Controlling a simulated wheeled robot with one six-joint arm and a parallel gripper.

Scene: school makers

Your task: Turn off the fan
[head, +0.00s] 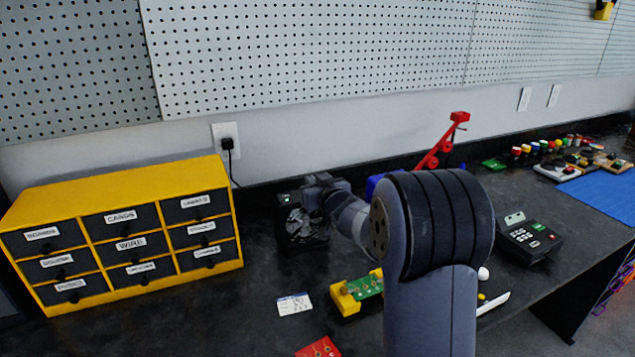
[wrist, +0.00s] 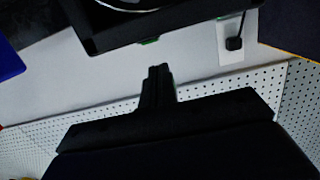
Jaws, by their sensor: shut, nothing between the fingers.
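The fan (head: 293,228) is a black box standing on the dark bench, right of the yellow drawer cabinet. A small green light shows near its top left. My gripper (head: 309,184) is at the fan's upper right edge, and my arm hides part of what lies behind it. In the wrist view the fan's black housing (wrist: 110,40) fills the top, with a silver ring and a small green spot at its edge. The shut, empty fingers (wrist: 158,70) point toward that edge, with a small gap in the picture. I cannot tell whether they touch it.
The yellow drawer cabinet (head: 125,235) stands left of the fan. A wall outlet (head: 227,142) with a black plug is behind. A yellow clamp (head: 346,300) with a green board and a white card (head: 294,304) lie in front. A red arm-like device (head: 440,145) stands behind my arm.

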